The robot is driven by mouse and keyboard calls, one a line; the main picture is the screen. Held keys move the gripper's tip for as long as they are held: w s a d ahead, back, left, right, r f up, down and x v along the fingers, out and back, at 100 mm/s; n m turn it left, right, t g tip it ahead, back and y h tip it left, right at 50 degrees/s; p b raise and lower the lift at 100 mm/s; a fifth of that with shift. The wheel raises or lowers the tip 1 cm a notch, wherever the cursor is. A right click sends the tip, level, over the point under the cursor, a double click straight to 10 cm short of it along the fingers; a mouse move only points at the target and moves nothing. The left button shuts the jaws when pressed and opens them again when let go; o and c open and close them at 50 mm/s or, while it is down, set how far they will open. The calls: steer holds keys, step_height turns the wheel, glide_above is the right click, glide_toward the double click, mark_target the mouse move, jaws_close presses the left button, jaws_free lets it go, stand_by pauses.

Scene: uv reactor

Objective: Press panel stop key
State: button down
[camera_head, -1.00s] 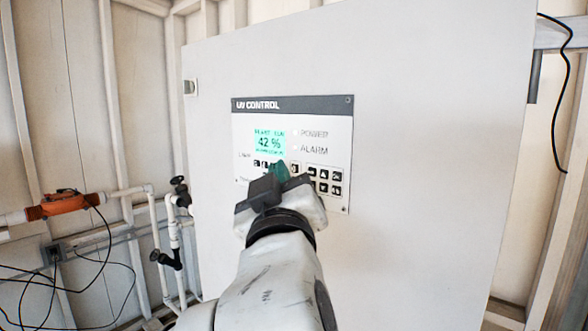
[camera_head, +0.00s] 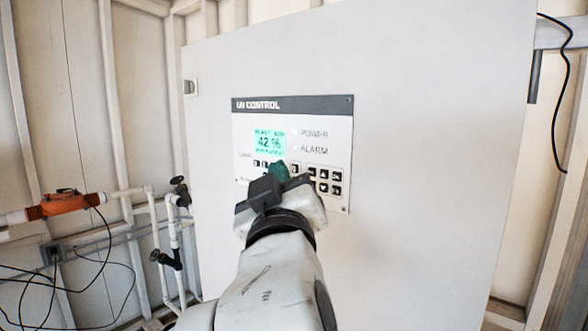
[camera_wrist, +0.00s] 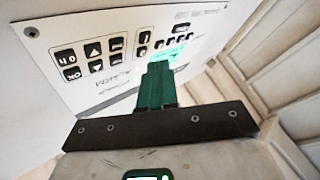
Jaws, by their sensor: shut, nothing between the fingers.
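The UV CONTROL panel (camera_head: 325,150) is on the front of a large white cabinet. Its lit green display (camera_head: 268,142) reads 42 %, with POWER and ALARM labels to the right. Black keys (camera_head: 325,180) sit in rows below; the panel also shows in the wrist view (camera_wrist: 105,85), turned over, with an OK key (camera_wrist: 71,73). My gripper (camera_head: 279,171) is shut and empty, its green fingers in front of the lower middle of the panel. I cannot tell which key is the stop key or whether the fingertips touch one.
The white cabinet door (camera_head: 430,150) is flat and clear around the panel. White pipes with black valves (camera_head: 167,258) stand to the left, with an orange fitting (camera_head: 63,203). A black cable (camera_head: 567,95) hangs at the right.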

steer(key=shift+w+d, duration=0.25)
steer(key=shift+w, duration=0.1)
steer(key=shift+w+d, duration=0.15)
steer(key=shift+w, duration=0.05)
stand_by(0.7)
steer(key=shift+s, duration=0.1)
steer(key=shift+s+a, duration=0.4)
steer(key=shift+s, duration=0.1)
steer(key=shift+a, duration=0.1)
steer(key=s+a, duration=0.1)
steer(key=s, duration=0.1)
steer(key=s+a, duration=0.2)
steer(key=shift+b, duration=0.35)
stand_by(0.8)
